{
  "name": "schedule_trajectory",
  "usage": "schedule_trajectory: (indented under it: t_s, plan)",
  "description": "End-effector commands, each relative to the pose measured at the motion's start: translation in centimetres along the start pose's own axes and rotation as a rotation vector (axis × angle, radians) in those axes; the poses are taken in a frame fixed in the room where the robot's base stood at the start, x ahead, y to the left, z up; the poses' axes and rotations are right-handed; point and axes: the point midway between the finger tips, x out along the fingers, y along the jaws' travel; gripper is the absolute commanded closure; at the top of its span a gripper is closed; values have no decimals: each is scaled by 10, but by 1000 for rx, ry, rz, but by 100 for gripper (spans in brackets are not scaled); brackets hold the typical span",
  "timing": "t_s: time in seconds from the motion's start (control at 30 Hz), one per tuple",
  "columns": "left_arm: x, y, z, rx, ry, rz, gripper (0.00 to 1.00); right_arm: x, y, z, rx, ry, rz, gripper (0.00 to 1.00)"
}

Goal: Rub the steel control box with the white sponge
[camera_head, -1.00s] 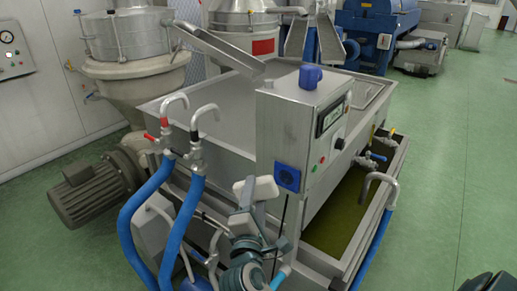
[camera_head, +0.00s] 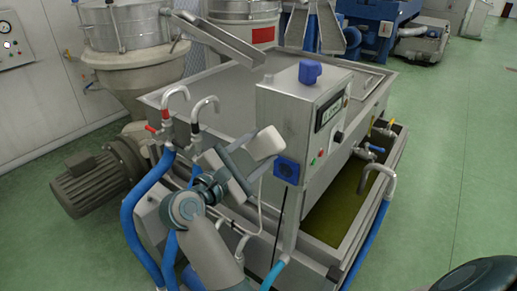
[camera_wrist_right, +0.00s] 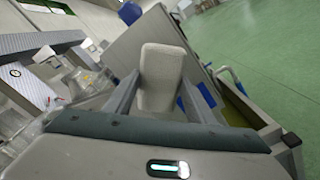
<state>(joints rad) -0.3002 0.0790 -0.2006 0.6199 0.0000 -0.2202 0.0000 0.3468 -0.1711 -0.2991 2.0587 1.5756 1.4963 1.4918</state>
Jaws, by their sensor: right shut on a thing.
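The steel control box (camera_head: 275,110) stands upright at the near corner of the steel tank, with a blue knob on top and a blue socket low on its front. My right gripper (camera_head: 252,157) is shut on the white sponge (camera_head: 268,141), at the left edge of the box's front in the head view. In the right wrist view, the sponge (camera_wrist_right: 160,72) sits between both fingers, with the grey box face (camera_wrist_right: 138,48) behind it. I cannot tell whether sponge and box touch. My left gripper is not in view.
The steel tank (camera_head: 222,88) lies behind the box, with an olive-green trough (camera_head: 335,215) at right. Blue hoses with curved taps (camera_head: 150,195) stand close left of my arm. A motor (camera_head: 90,185) sits farther left. Green floor at right is open.

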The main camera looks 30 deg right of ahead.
Motion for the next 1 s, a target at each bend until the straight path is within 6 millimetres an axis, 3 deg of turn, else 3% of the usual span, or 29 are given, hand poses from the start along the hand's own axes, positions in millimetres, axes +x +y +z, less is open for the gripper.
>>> schedule_trajectory:
  t_s: [0.27, 0.7, 1.0]
  plan:
    - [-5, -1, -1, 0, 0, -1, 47, 8, 1, 0, -1, 2, 0, 86]
    - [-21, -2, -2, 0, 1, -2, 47, 44, 1, 1, 0, 1, 1, 86]
    - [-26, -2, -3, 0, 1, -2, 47, 58, 0, 0, 1, 3, 1, 86]
